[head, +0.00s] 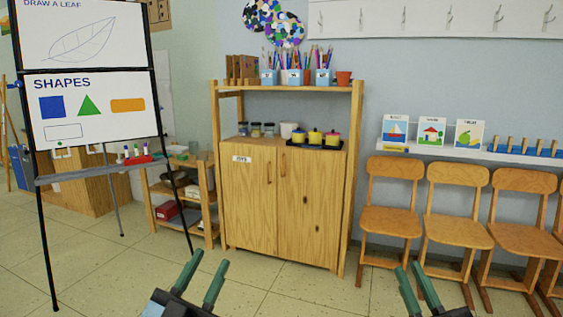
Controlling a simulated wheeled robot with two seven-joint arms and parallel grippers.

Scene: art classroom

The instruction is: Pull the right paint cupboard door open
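The wooden paint cupboard stands against the back wall, a little right of the middle in the head view. Its right door (311,210) is closed and has a small vertical handle (283,164) near its left edge. The left door (250,205) is also closed, with a handle (268,172) near its right edge and a white label. My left gripper (207,268) is low in the view, open and empty, well short of the cupboard. My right gripper (409,269) is at the bottom right, open and empty, apart from everything.
An easel board (97,112) stands at the left, its legs on the floor. A low shelf (198,190) stands left of the cupboard. Several wooden chairs (392,205) line the wall at the right. Tiled floor (270,290) in front of the cupboard is clear.

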